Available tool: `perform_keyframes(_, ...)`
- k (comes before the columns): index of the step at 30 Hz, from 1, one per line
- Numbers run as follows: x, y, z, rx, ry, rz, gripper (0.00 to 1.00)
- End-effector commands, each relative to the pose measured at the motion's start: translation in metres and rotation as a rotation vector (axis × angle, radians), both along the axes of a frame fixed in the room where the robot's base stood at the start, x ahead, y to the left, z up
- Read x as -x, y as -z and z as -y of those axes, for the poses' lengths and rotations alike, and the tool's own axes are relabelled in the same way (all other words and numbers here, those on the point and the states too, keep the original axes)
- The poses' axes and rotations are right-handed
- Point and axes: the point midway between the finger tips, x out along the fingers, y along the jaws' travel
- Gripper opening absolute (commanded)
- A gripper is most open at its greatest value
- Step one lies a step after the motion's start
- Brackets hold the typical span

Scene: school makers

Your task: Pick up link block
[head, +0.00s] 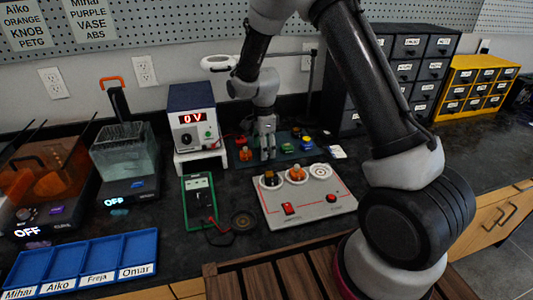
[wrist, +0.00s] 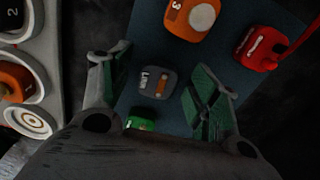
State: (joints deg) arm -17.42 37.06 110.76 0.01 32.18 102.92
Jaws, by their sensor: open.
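The link block (wrist: 156,82) is a small dark grey block with a white label and an orange strip on top. It lies on the dark blue mat (wrist: 229,80) in the wrist view. My gripper (wrist: 160,78) is open, with one green-padded finger on each side of the block and gaps between. In the head view my gripper (head: 267,150) points down over the mat (head: 238,163). I cannot make out the link block there; my gripper seems to hide it.
An orange block (wrist: 192,18) and a red block (wrist: 262,48) sit nearby on the mat. A green block (wrist: 141,123) is close to the link block, partly hidden by my gripper. A grey panel (head: 318,207) with round dials stands in front; a 0 V power supply (head: 192,122) stands left.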

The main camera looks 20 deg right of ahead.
Motion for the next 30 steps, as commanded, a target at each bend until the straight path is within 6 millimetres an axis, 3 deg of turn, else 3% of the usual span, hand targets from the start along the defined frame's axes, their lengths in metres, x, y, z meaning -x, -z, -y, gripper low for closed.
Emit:
perform_keyframes(7, 0.0, 0.002, 0.0, 0.0, -0.001, 0.0, 0.61)
perform_keyframes(14, 0.0, 0.002, 0.0, 0.0, -0.001, 0.0, 0.2)
perform_keyframes(15, 0.0, 0.002, 0.0, 0.0, -0.001, 0.0, 0.18)
perform_keyframes(24, 0.0, -0.001, 0.0, 0.0, -0.001, 0.001, 0.18)
perform_keyframes(30, -0.001, -0.033, 0.0, -0.001, -0.001, 0.005, 0.18)
